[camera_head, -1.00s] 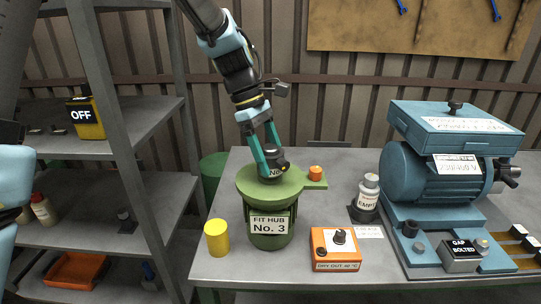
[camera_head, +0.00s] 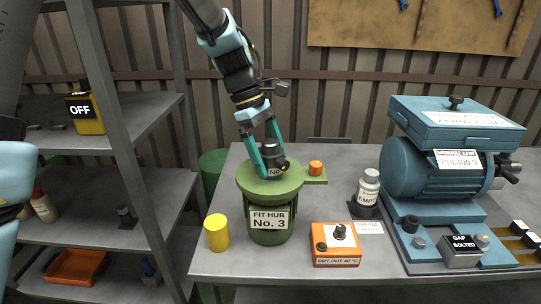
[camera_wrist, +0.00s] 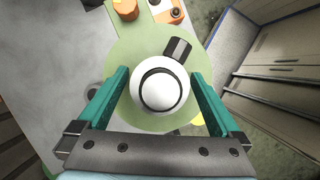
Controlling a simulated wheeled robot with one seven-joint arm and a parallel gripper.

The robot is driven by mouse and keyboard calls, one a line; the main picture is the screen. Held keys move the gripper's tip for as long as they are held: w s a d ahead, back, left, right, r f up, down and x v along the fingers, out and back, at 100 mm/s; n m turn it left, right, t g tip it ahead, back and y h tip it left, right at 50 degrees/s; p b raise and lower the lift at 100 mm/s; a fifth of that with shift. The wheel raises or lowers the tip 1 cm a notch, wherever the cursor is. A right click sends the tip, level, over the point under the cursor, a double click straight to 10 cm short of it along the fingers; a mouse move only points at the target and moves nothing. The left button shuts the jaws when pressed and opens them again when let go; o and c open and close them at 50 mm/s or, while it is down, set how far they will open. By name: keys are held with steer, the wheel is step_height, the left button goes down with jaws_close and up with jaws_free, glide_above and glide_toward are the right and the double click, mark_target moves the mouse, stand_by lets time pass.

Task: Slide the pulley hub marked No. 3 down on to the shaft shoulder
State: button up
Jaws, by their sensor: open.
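The dark pulley hub (camera_head: 269,152) stands over the green round plate (camera_head: 255,184) of the stand, whose label reads "FIT HUB No. 3". Its own tag shows only "No", partly covered by a finger. My gripper (camera_head: 268,168) is open, with one teal finger on each side of the hub. In the wrist view, the hub's pale round top with a dark ring (camera_wrist: 161,90) lies between my fingers (camera_wrist: 160,86), with gaps on both sides. A dark knob (camera_wrist: 177,50) sticks out from its side. The shaft shoulder is hidden, so I cannot tell whether the hub touches it.
An orange knob (camera_head: 316,167) sits on the plate's side arm. A yellow cylinder (camera_head: 217,233), an orange dry-out box (camera_head: 335,246) and a bottle marked "EMPTY" (camera_head: 368,186) stand around. A blue motor (camera_head: 433,172) fills the right; shelves (camera_head: 120,225) stand left.

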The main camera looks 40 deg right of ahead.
steer(key=b+v, duration=0.2)
steer(key=v, duration=0.9)
steer(key=w+a+f+m+t, duration=0.15)
steer(key=w+a+f, duration=0.3)
steer(key=a, duration=0.55)
steer(key=w+a+f+t, duration=0.2)
steer(key=w+a+f, duration=0.25)
steer(key=a, duration=0.55)
steer(key=s+a+f+m+t, duration=0.1)
steer(key=s+a+f+m, duration=0.1)
steer(key=a, duration=0.7)
steer(key=s+a+f+m+t+y, duration=0.1)
steer(key=a+f+m, duration=0.1)
steer(key=a, duration=0.8)
steer(key=shift+s+a+f+y, duration=0.2)
steer(key=shift+s+f+y, duration=0.15)
steer(key=shift+f, duration=0.35)
